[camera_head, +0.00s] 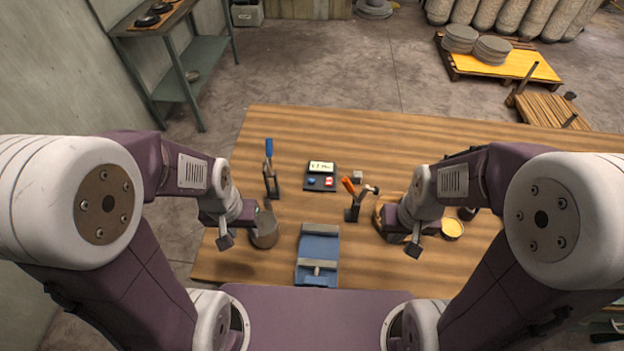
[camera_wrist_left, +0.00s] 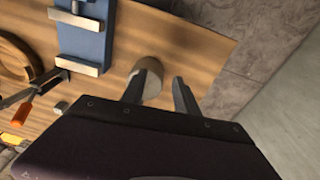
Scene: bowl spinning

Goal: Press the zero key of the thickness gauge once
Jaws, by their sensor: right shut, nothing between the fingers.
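The thickness gauge (camera_head: 321,170) is a dark box with a lit display, standing on the middle of the wooden table. On its front face are a blue key (camera_head: 311,181) and a red key (camera_head: 328,182); their labels are too small to read. My left gripper (camera_head: 226,240) is left of and nearer than the gauge, apart from it. In the left wrist view the left gripper (camera_wrist_left: 160,82) has its fingers spread with nothing held. My right gripper (camera_head: 412,248) is shut and empty, right of and nearer than the gauge.
A grey cup (camera_head: 265,232) stands beside my left gripper. A blue fixture (camera_head: 318,250) lies at the front middle. A blue-handled tool (camera_head: 269,165) and an orange-handled tool (camera_head: 352,195) flank the gauge, with a small grey block (camera_head: 357,176). A yellow-filled dish (camera_head: 453,228) stands right.

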